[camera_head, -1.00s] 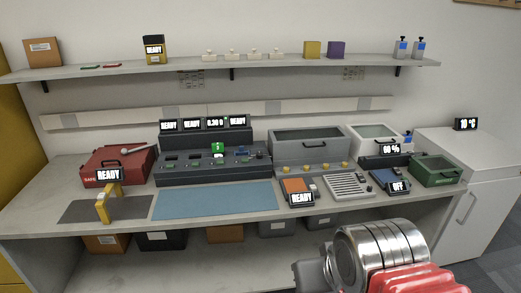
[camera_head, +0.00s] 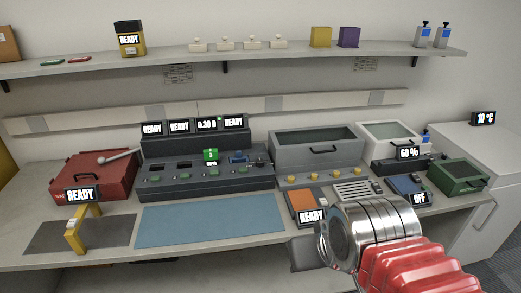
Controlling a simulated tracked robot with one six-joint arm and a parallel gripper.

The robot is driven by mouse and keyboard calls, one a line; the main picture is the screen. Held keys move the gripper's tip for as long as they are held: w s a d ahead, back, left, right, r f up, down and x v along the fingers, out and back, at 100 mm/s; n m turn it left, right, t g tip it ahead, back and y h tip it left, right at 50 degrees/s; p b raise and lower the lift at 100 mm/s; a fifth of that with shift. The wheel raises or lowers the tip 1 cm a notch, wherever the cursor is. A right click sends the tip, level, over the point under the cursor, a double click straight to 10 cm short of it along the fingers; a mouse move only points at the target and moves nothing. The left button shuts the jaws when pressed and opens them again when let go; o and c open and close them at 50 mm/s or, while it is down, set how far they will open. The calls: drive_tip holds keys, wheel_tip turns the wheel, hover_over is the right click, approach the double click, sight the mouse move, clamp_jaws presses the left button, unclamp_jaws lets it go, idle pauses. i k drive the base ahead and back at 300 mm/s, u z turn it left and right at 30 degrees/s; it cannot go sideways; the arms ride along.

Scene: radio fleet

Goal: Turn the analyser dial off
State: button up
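A dark console (camera_head: 205,180) stands on the bench, with several small screens above it reading READY, READY, about 0.30 and READY. Its front carries several small controls, a green tag (camera_head: 211,155) and a dark round knob (camera_head: 259,160) at the right end. No label in view tells me which control is the analyser dial. My gripper (camera_head: 304,254) shows as a dark grey part left of my metal wrist, at the bench's front edge, well apart from the console. Its fingertips are not clearly seen, and no object shows in it.
An orange-topped device (camera_head: 303,202) reads READY; a blue-topped one (camera_head: 408,186) reads OFF. A red case (camera_head: 93,178) and yellow stand (camera_head: 84,228) are left. The blue mat (camera_head: 209,220) is clear.

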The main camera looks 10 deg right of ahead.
sight(259, 162)
drive_tip(key=u, duration=0.05)
drive_tip(key=i, duration=0.95)
